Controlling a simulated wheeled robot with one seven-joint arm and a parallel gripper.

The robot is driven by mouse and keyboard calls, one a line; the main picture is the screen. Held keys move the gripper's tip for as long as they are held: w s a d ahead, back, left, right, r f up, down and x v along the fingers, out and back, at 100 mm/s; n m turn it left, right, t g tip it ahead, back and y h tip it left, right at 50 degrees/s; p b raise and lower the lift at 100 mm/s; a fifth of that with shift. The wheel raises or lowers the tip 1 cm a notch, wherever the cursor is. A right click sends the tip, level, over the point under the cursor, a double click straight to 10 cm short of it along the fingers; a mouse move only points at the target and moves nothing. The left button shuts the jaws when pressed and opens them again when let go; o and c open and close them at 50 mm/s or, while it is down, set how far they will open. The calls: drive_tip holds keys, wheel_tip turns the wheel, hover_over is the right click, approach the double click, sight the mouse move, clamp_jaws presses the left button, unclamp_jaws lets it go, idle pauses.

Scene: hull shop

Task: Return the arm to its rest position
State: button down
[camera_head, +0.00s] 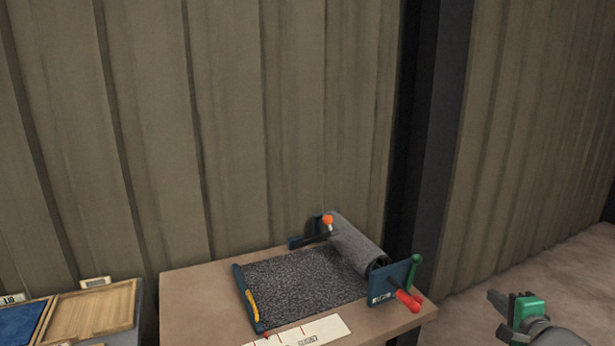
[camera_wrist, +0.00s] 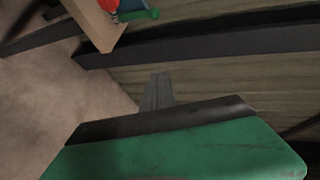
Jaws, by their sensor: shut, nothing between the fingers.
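My gripper (camera_head: 497,298) is at the lower right of the head view, off the right side of the bench and apart from everything on it. It has dark fingers and a green body. In the wrist view its fingers (camera_wrist: 158,80) show as one narrow grey shape beyond the green housing. They are shut with nothing held.
A brown bench (camera_head: 205,285) bears a roll of grey fabric (camera_head: 352,245) on a blue stand with red and green handles (camera_head: 413,272). A wooden tray (camera_head: 92,316) is at left. A dark post (camera_head: 435,130) and corrugated walls stand behind. Floor (camera_head: 560,275) at right is clear.

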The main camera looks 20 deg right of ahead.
drive_tip(key=s+a+f+n+g+y, duration=0.2)
drive_tip(key=s+a+f+g, duration=0.15)
drive_tip(key=f, duration=0.45)
drive_tip(key=s+a+f+n+g+y, duration=0.25)
drive_tip(key=s+f, duration=0.25)
drive_tip(key=f, duration=0.3)
drive_tip(key=s+a+f+n+g+y, duration=0.3)
drive_tip(key=s+a+g, duration=0.3)
drive_tip(key=a, duration=0.5)
drive_tip(key=w+a+r+n, duration=0.4)
drive_tip(key=w+a+n, duration=0.1)
drive_tip(key=a, duration=0.5)
drive_tip(key=w+a+r+n+t+h, duration=0.1)
drive_tip(key=w+a+r+n, duration=0.3)
drive_tip(key=a, duration=0.7)
drive_tip(key=w+a+r+n, duration=0.5)
drive_tip(key=w+a+n, duration=0.1)
drive_tip(key=a, duration=0.4)
drive_tip(key=shift+a+p, duration=0.2)
drive_tip(key=shift+p, duration=0.2)
